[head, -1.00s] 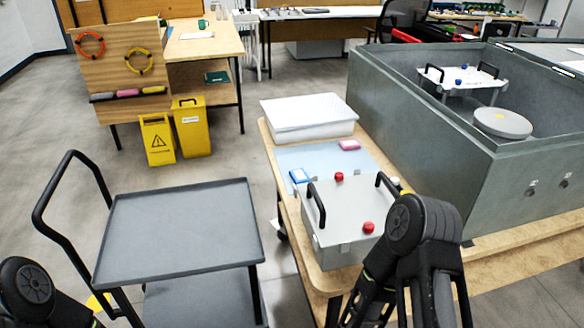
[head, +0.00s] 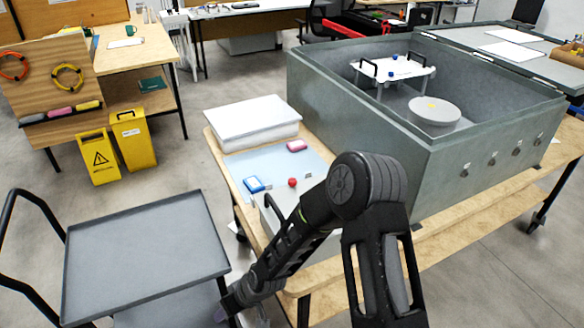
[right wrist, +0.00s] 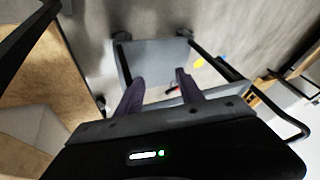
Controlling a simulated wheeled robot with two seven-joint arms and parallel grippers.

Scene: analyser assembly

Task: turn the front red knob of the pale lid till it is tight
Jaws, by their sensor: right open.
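The pale lid (head: 283,200) sits on the wooden table, mostly hidden behind my right arm in the head view. One red knob (head: 292,182), the rear one, shows on it. The front red knob is hidden behind the arm. A black handle of the lid shows at its left end. My right gripper (head: 240,308) hangs low, in front of the table and by the trolley's right edge, away from the lid. In the right wrist view its two fingers (right wrist: 161,90) are apart with nothing held between them. My left gripper is not in view.
A grey trolley (head: 145,250) with an empty top stands left of the table. The big grey analyser housing (head: 360,135) stands to the right.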

